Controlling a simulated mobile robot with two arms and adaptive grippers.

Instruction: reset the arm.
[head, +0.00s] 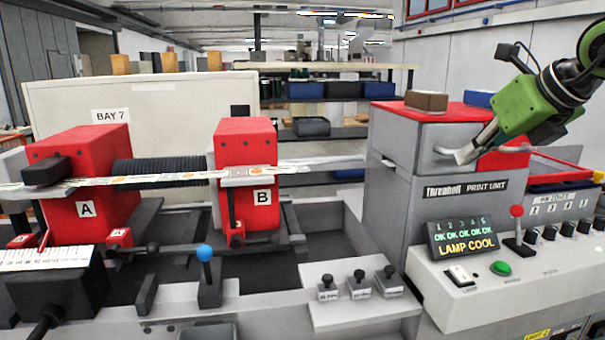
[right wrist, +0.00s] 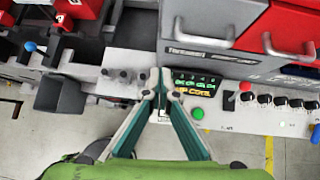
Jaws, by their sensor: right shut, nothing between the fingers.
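My right gripper (head: 463,156), with a green body and grey fingers, comes in from the upper right in the head view. It is shut and empty, in front of the upper part of the grey print unit (head: 392,215) and near its handle. In the right wrist view the two fingers of the right gripper (right wrist: 160,80) meet at their tips above the console, beside the display (right wrist: 195,84). My left gripper is not in view.
Red block A (head: 88,175) and red block B (head: 245,150) stand at the left with a label strip (head: 150,178) across them. A blue-knobbed lever (head: 205,252), several black knobs, a green button (head: 501,268) and a red-knobbed lever (head: 517,212) stick up.

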